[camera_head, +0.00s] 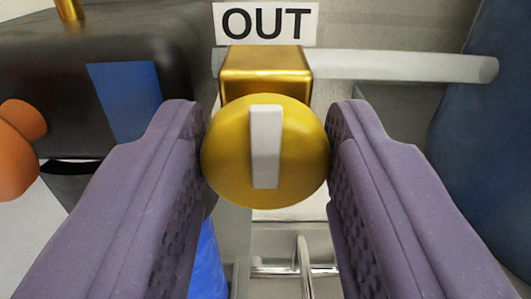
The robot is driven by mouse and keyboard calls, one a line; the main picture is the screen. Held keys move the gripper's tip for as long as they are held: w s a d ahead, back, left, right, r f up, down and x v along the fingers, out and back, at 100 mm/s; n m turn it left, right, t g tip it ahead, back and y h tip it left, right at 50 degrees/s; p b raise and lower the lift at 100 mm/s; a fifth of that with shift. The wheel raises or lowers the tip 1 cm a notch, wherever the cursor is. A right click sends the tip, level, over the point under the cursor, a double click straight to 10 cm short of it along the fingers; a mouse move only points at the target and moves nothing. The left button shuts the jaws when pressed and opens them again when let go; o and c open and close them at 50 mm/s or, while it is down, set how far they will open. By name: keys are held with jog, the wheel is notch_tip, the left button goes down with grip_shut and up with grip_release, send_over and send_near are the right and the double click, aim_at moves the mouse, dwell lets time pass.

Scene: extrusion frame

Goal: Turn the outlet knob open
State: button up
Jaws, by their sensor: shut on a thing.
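The outlet knob (225,150) is a round, gold-coloured knob in the middle of the view. A pale grey bar on its face stands upright, close to vertical. The knob sits in front of a gold block (266,70), below a white label (266,23) that reads OUT. My gripper (266,145) has purple, textured fingers, one on each side of the knob. The fingers are shut on the knob's left and right edges. The back of the knob and its stem are hidden.
A light grey horizontal bar (410,66) runs right from behind the gold block. A dark body (150,40) with a blue patch is at the upper left, with an orange round part (18,150) below it. A large blue surface (490,150) is at the right. Metal rods (303,268) show below.

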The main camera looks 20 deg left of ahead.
jog(key=shift+f+n+b, duration=0.1)
jog(key=shift+n+b, duration=0.2)
jog(key=shift+b, duration=0.2)
jog(key=n+b, duration=0.2)
jog(key=b, duration=0.1)
jog(key=shift+f+n+b, duration=0.15)
jog(key=shift+n+b, duration=0.15)
jog(key=shift+n, duration=0.1)
jog(key=n+b, duration=0.4)
jog(key=n, duration=0.1)
jog(key=shift+a+b, duration=0.1)
jog(key=shift+b, duration=0.25)
jog(key=n+b, duration=0.2)
jog(key=n, duration=0.3)
jog(key=shift+a+n+b, duration=0.1)
jog(key=shift+n+b, duration=1.1)
jog(key=shift+n, duration=1)
jog(key=o, duration=1)
jog(key=shift+s, duration=0.15)
